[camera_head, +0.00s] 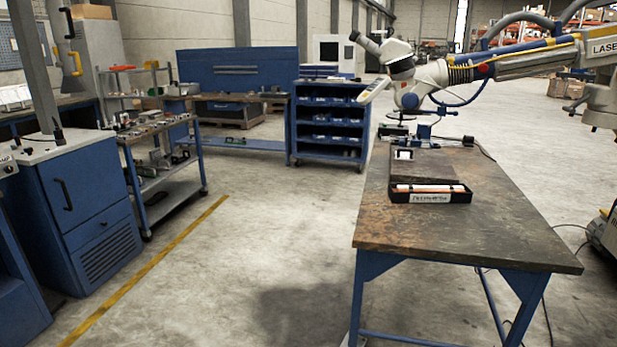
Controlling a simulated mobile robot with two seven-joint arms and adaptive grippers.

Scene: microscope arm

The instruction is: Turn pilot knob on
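The microscope head (399,62), white with a dark eyepiece, hangs over the far end of the workbench. It sits on a long jointed white, blue and yellow arm (535,60) that comes in from the right edge and carries "LASE" lettering. A small red round part (483,68) shows on the arm, but I cannot tell whether it is the pilot knob. No other part can be made out as the pilot knob at this size. Neither of my grippers is in view.
A brown-topped workbench (480,235) holds a black tray (430,193) with a light bar in it. A blue shelf cart (331,118) stands behind. A blue cabinet (85,205) and a tool trolley (160,165) line the left. The floor between is clear.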

